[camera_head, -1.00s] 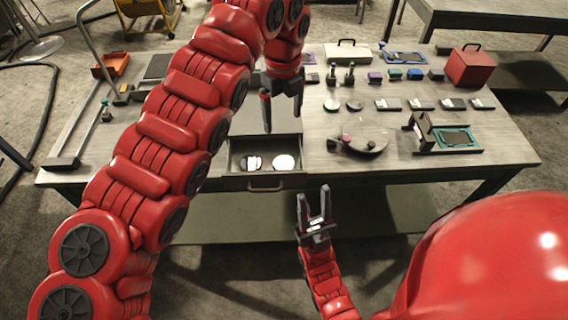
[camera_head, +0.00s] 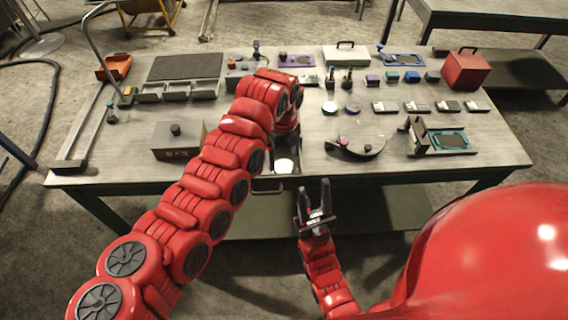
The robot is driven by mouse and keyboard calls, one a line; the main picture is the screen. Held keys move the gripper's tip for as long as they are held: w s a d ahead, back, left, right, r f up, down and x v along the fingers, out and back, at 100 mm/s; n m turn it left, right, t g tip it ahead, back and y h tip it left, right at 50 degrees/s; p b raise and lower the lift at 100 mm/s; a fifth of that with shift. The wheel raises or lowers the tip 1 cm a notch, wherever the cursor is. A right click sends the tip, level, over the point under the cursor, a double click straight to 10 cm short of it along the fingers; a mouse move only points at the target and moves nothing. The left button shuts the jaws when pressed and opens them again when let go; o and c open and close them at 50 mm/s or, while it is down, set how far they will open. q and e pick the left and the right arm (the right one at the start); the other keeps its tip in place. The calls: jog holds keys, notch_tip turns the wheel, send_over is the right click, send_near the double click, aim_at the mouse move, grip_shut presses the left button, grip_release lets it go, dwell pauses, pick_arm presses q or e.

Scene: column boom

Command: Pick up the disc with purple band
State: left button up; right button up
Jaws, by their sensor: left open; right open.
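No purple band can be made out on any disc from here. A pale disc (camera_head: 284,166) lies in the open drawer (camera_head: 268,186) at the table's front. The drawer's left part is hidden behind my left arm. My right gripper (camera_head: 316,196) is open and empty, in front of the table's front edge, pointing up in the picture.
A round plate (camera_head: 362,148) with small knobs stands right of the drawer, and a teal-framed fixture (camera_head: 450,140) farther right. A red box (camera_head: 467,70) is at the back right. Several small blocks line the back.

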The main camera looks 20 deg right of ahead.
aim_at(283, 165)
pick_arm(q)
jog(key=shift+f+p, duration=0.45)
jog(key=shift+f, duration=1.15)
jog(key=shift+w, duration=0.1)
grip_shut()
